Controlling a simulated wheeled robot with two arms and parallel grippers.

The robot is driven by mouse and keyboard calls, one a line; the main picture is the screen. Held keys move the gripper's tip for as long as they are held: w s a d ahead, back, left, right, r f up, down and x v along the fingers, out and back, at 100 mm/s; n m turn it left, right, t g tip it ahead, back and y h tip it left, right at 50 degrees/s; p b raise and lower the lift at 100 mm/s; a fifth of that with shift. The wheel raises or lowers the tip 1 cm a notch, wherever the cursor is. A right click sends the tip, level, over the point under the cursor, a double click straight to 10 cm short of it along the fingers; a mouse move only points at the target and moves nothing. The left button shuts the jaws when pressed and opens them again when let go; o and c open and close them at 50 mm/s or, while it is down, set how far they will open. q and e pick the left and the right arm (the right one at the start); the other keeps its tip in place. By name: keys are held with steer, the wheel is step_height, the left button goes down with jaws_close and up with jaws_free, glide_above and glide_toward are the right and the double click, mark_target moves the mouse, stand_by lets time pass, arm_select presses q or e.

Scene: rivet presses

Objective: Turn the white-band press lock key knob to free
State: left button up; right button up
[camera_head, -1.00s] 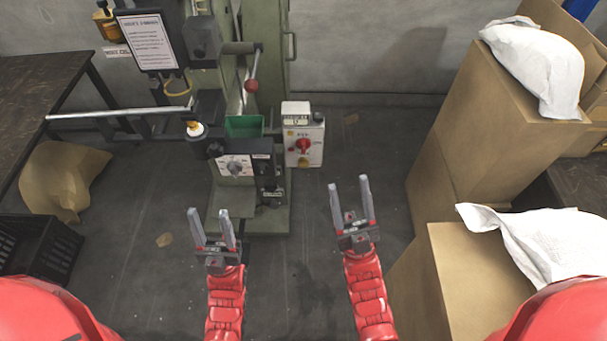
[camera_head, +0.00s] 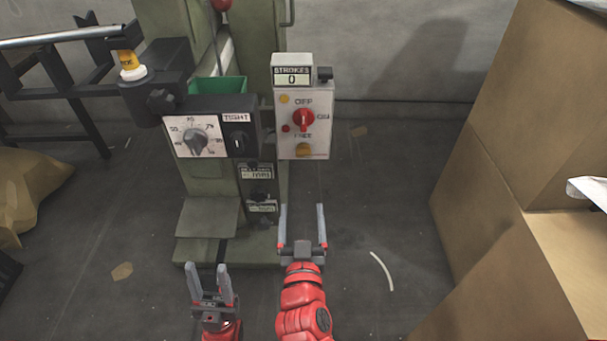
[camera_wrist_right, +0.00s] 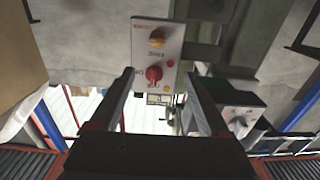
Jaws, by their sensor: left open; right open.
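A green press (camera_head: 205,215) stands ahead. Its white control box (camera_head: 290,150) carries a red knob (camera_head: 304,119) with labels that seem to read OFF, ON and FREE around it. The box and red knob also show in the right wrist view (camera_wrist_right: 153,74). A black key-like knob (camera_head: 239,143) sits under a small label beside a dial. My right gripper (camera_head: 303,215) is open and empty, below the control box and apart from it. My left gripper (camera_head: 209,270) is open and empty, low in front of the press base.
A dial with a grey knob (camera_head: 196,143) sits left of the black knob. Cardboard boxes (camera_head: 495,175) stand at right. The floor between them and the press is mostly clear.

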glide_toward(303, 155)
steer(key=w+b, duration=0.1)
steer(key=w, duration=0.7)
steer(key=shift+w, duration=0.25)
jaws_close()
